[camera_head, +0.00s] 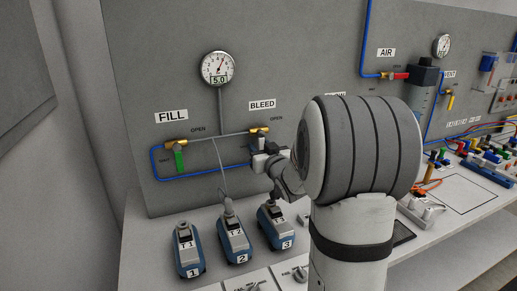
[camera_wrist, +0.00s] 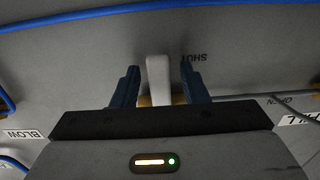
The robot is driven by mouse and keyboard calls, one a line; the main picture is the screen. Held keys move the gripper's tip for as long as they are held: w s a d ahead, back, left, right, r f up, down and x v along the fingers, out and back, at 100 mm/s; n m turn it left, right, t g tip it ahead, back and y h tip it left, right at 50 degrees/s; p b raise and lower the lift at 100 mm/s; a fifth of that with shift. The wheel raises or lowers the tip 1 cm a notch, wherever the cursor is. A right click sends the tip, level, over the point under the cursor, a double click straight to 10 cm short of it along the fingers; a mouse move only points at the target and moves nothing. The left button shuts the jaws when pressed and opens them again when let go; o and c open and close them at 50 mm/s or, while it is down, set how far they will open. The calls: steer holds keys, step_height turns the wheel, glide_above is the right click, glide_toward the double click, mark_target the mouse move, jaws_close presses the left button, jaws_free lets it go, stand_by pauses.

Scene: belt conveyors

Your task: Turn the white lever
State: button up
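The white lever (camera_wrist: 158,75) stands between the two dark blue fingers of my gripper (camera_wrist: 160,88) in the wrist view. A gap shows on each side of it, so the fingers are open around it and seem not to touch it. A brass part shows at its base. In the head view my gripper (camera_head: 260,146) is at the brass valve under the BLEED label (camera_head: 262,104), and the lever cannot be made out there behind the fingers. The word SHUT is upside down beside the lever in the wrist view.
A green lever (camera_head: 180,160) hangs at the FILL valve to the left. A gauge (camera_head: 217,68) is on the panel above. Blue tubing (camera_head: 157,185) runs along the panel. Blue numbered units (camera_head: 187,250) stand on the bench below. My arm hides the panel's middle.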

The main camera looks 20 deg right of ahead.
steer(key=shift+c, duration=0.4)
jaws_close()
